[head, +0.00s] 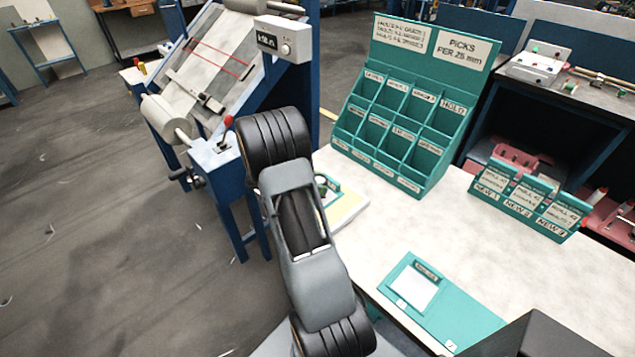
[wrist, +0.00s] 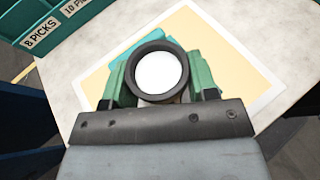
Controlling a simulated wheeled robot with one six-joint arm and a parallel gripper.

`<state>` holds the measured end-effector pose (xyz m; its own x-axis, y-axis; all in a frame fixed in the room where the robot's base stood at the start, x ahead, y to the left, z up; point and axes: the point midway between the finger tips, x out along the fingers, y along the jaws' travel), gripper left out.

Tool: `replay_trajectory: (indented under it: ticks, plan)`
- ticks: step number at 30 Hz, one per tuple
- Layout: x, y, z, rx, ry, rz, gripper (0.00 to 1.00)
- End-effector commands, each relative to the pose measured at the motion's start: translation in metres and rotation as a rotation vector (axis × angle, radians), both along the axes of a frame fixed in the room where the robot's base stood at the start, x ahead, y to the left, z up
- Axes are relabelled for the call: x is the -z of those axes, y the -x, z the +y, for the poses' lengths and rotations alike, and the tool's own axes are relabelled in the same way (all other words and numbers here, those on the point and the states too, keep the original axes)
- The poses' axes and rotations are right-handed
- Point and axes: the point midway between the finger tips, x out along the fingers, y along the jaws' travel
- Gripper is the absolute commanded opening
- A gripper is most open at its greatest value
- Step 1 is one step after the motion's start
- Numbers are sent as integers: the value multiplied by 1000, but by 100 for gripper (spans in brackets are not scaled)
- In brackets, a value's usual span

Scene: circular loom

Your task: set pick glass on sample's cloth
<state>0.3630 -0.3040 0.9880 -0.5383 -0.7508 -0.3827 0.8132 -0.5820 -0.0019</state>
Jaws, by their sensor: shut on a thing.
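Whether the glass touches the sheet cannot be told. A teal board with a white cloth square (head: 416,291), apparently the sample, lies on the near part of the table, to the right of my arm.
The pale table (head: 470,235) is clear between the board and the teal pigeonhole rack (head: 405,130). Small labelled teal boxes (head: 530,200) stand at the right. The cream sheet (wrist: 235,70) lies under the glass. A blue-framed machine (head: 215,155) stands left of the table.

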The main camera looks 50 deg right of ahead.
Motion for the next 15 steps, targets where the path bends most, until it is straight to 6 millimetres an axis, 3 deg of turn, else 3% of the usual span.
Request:
replay_trajectory:
  ticks: [13,14,15]
  plan:
    - [6,0,0,0,0,0,29]
    - [6,0,0,0,0,0,55]
    - [5,0,0,0,0,0,59]
